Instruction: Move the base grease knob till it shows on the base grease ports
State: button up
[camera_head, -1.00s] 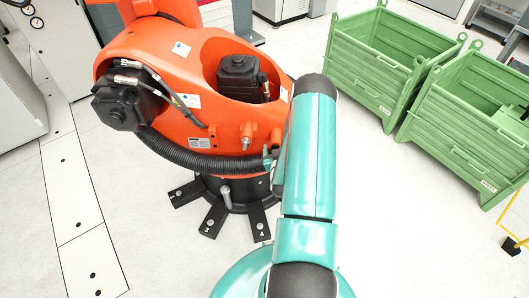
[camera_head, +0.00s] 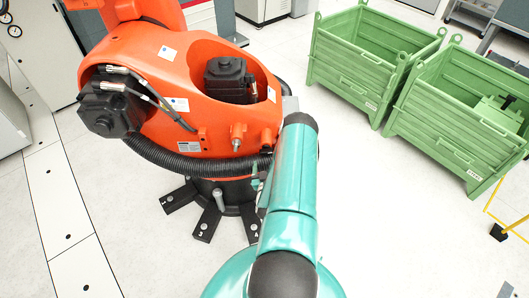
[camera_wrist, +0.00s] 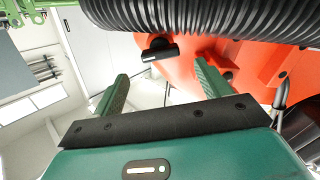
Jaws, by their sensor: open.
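The orange machine (camera_head: 170,75) stands on a black base with numbered feet (camera_head: 208,222) in the head view. A grey upright peg (camera_head: 217,196) is at the base, and a grey-tipped peg (camera_head: 237,142) sticks out of the orange body. I cannot tell which part is the base grease knob, and no part is clearly marked as the grease ports. My gripper (camera_wrist: 160,70) is open and empty in the wrist view. A short black cylinder (camera_wrist: 160,50) shows beyond and between its fingertips, apart from them. In the head view my arm mostly hides the gripper, beside the base.
A black ribbed hose (camera_head: 170,158) wraps the orange body; in the wrist view it (camera_wrist: 200,18) crosses close above the fingers. Green crates (camera_head: 350,75) stand at the right. A yellow frame (camera_head: 505,220) is at the right edge. Floor between is clear.

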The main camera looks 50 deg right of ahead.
aim_at(266, 153)
jog(key=x, duration=0.7)
jog(key=shift+w+d, duration=0.15)
jog(key=c, duration=1)
